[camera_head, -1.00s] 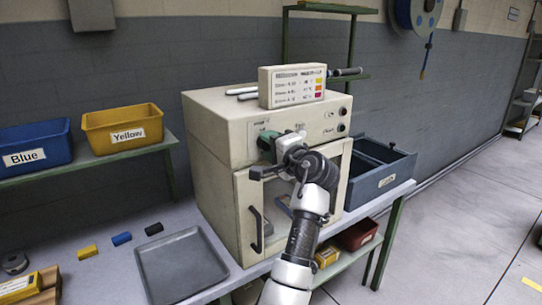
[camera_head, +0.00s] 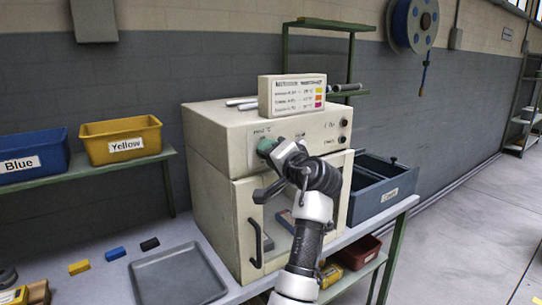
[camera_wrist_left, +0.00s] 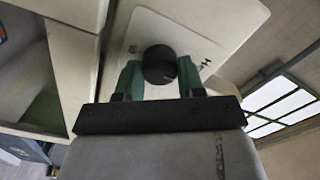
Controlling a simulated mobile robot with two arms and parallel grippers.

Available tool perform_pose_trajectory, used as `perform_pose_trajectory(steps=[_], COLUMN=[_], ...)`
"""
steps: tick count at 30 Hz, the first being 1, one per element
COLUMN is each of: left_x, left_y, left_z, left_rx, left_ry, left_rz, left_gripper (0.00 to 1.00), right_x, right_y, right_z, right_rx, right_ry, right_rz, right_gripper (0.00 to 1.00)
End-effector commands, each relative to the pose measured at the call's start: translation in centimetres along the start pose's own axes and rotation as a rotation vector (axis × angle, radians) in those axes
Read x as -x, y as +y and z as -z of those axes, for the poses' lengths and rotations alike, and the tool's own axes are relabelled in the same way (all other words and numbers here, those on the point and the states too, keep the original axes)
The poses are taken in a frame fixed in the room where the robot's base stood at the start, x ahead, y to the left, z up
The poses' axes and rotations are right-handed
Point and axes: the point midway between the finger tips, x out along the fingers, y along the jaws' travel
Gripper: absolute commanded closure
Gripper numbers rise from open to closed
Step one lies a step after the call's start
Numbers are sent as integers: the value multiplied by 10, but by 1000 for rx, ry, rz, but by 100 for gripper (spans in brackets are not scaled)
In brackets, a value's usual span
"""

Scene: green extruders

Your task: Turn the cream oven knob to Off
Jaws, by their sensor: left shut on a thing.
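My right gripper is not in view.
A sign box (camera_head: 292,95) stands on the oven. An empty grey tray (camera_head: 180,276) lies at the left, a blue-grey bin (camera_head: 378,190) at the right. Yellow (camera_head: 122,140) and blue bins (camera_head: 32,158) sit on a shelf.

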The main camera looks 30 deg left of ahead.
Motion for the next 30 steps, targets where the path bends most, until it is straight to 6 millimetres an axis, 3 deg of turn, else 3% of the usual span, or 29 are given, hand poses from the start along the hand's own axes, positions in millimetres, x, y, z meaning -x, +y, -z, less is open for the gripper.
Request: perform_pose_trajectory(steps=[7, 8, 12, 23, 30], left_x=[0, 0, 0, 7, 49], left_y=[-4, -4, -3, 0, 2], left_z=[2, 2, 1, 0, 0], left_rx=[4, 4, 2, 0, 2], left_ry=[5, 5, 3, 3, 4], left_rz=[6, 7, 5, 1, 0], left_gripper=[85, 57, 36, 36, 36], right_x=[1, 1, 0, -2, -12], right_y=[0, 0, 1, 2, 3], right_z=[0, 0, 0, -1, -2], right_rx=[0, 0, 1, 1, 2], right_ry=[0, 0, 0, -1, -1], right_rz=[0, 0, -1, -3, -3], right_gripper=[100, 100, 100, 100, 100])
